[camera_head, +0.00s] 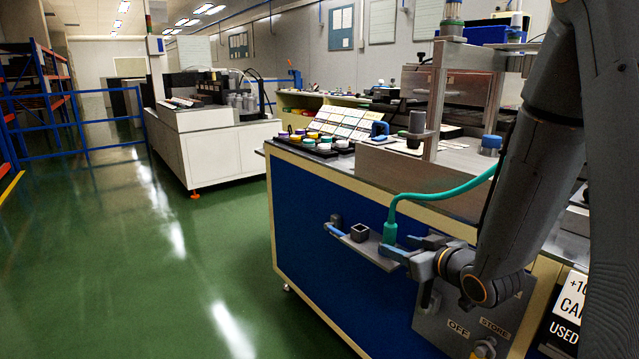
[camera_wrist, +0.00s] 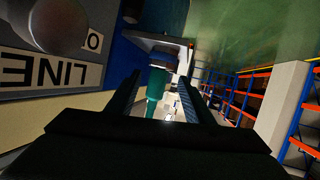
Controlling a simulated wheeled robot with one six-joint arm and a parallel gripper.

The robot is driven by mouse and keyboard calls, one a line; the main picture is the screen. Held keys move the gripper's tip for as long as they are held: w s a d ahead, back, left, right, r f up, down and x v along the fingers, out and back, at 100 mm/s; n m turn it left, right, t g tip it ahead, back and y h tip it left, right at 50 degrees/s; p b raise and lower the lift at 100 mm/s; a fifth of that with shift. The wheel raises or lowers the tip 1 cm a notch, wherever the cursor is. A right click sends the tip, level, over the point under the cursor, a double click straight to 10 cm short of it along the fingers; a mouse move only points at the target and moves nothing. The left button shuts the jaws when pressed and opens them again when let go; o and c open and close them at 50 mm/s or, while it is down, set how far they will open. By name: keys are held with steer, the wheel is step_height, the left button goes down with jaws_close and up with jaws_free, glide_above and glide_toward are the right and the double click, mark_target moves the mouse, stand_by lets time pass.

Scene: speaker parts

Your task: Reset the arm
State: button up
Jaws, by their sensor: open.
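My gripper (camera_head: 408,247) is at the front side of the blue bench, by a small metal shelf (camera_head: 362,243). Its jaws are open. A teal plug (camera_head: 390,234) with a teal cable (camera_head: 440,196) stands upright at the shelf's right end, right at my fingertips. In the wrist view, the plug (camera_wrist: 156,86) shows between the two fingers of my gripper (camera_wrist: 160,96). Whether a finger touches it cannot be told.
A square grey socket (camera_head: 360,233) sits on the shelf. A control panel (camera_head: 455,318) marked OFF and STORE is below my gripper. The workbench (camera_head: 335,225) carries small coloured parts (camera_head: 318,143). Green floor (camera_head: 130,270) is clear at left.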

steer(key=s+a+r+m+g+h, duration=0.1)
steer(key=s+a+g, duration=0.25)
steer(key=s, duration=0.65)
steer(key=s+a+r+g+h, duration=0.1)
steer(key=s+a+g, duration=0.3)
steer(key=s, duration=0.5)
steer(key=s+a+r+m+g+h, duration=0.1)
steer(key=s+a+g+h, duration=0.15)
steer(key=s+g, duration=0.55)
steer(key=s+d+r+m+t+p, duration=0.2)
steer(key=d+r+p, duration=0.6)
steer(key=p, duration=0.7)
steer(key=shift+s+r+m+p, duration=0.3)
steer(key=shift+s+r+m, duration=0.1)
steer(key=shift+s, duration=0.1)
